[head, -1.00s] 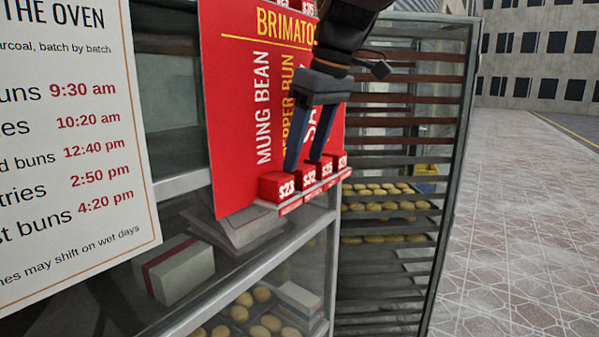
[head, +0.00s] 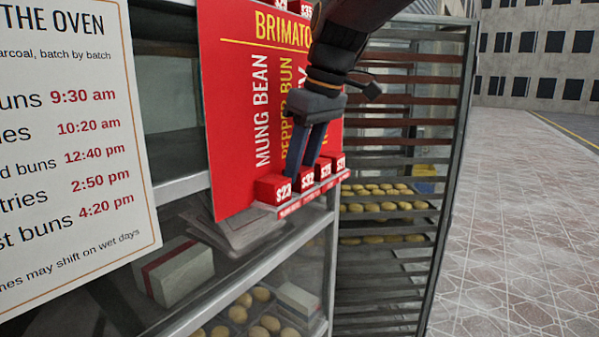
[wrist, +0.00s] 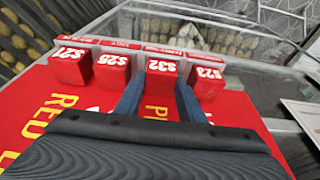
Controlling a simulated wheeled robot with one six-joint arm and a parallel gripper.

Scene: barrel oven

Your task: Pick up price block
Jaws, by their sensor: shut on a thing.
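A row of red price blocks with white numbers stands on a narrow ledge (head: 300,203) at the foot of a red menu board (head: 232,120). My gripper (head: 304,166) reaches down to the row. In the wrist view its two blue fingers (wrist: 160,88) are shut on the $32 block (wrist: 160,70), one on each side. That block (head: 306,182) still sits in the row at ledge level; whether it touches the ledge is unclear. The $23 block (head: 272,189) is beside it on the left in the head view, and the $25 (head: 325,170) and $21 (wrist: 70,66) blocks on the other side.
The neighbouring blocks stand close to the fingers. A glass case with buns (head: 258,315) and a box (head: 180,273) lies below the ledge. A slatted rack (head: 400,130) stands behind. A white timetable sign (head: 70,130) is at the left. Open paving (head: 520,220) lies right.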

